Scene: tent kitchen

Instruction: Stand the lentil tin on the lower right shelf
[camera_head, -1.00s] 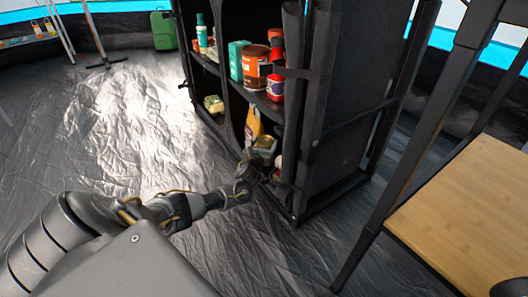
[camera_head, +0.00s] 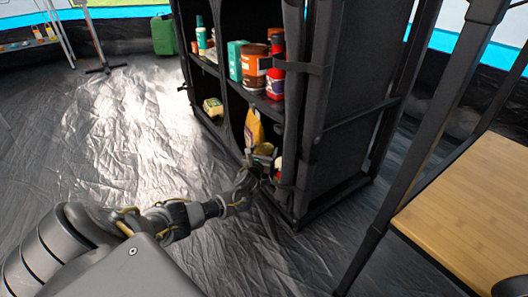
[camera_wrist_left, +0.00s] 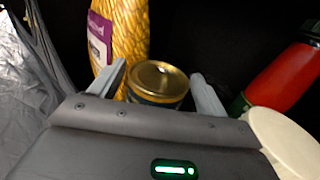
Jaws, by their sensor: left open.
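The lentil tin (camera_wrist_left: 158,82), a short can with a gold lid and dark side, stands between the two spread fingers of my left gripper (camera_wrist_left: 165,78) in the left wrist view. The fingers are open, one on each side of the tin; I cannot tell whether either touches it. In the head view my left gripper (camera_head: 258,164) reaches into the lower right compartment of the black shelf unit (camera_head: 345,110). The tin is small and partly hidden there, and its base is hidden in both views. My right gripper is not in view.
A yellow bag (camera_wrist_left: 125,35) stands just behind and left of the tin. A red bottle (camera_wrist_left: 285,75) and a white round item (camera_wrist_left: 285,140) are to the right. Jars and a teal box (camera_head: 237,60) fill the shelf above. A wooden table (camera_head: 470,210) stands at right.

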